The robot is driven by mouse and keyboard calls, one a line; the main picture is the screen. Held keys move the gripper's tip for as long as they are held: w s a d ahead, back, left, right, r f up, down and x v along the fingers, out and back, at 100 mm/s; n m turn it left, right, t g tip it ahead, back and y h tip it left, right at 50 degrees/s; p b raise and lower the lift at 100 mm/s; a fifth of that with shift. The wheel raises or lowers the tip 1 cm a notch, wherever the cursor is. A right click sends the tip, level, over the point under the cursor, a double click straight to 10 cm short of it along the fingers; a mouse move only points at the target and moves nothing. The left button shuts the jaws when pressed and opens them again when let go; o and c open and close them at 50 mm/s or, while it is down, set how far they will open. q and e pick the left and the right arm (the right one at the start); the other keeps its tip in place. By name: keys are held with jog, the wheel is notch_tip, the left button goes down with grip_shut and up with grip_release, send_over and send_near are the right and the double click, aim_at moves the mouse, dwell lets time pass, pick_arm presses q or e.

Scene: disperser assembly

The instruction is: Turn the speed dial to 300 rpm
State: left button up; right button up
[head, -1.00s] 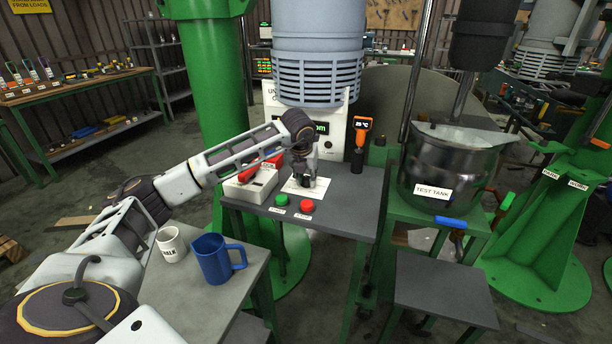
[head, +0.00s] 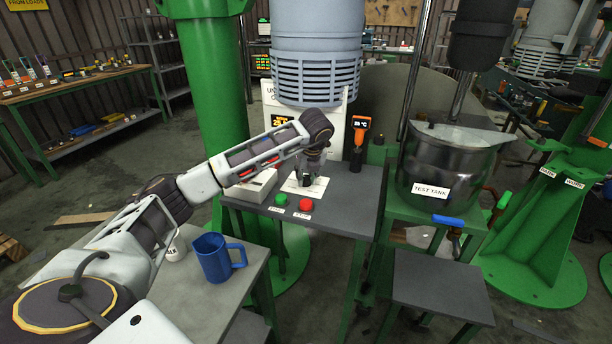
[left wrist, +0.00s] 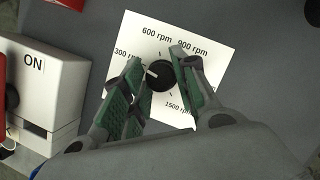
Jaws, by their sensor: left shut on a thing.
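The speed dial (left wrist: 161,76) is a round black knob on a white card (left wrist: 208,25) marked 300, 600, 900 and 1500 rpm; another label is partly covered. Its white pointer faces up and left, towards the 300 rpm label (left wrist: 128,52). My left gripper (left wrist: 158,82) is shut on the dial, with green-padded fingers at its left and right sides. In the head view my left gripper (head: 307,174) stands over the card on the grey table, and the dial is mostly hidden. My right gripper is out of view.
A green button (head: 281,199) and a red button (head: 306,205) sit in front of the card. A white switch box (left wrist: 40,85) marked ON stands to its left. A blue mug (head: 213,260) is on the nearer table.

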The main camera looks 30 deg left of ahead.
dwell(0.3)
pick_arm(q)
jog(key=o, duration=1)
jog(key=v, duration=1.2)
jog(key=shift+s, duration=0.15)
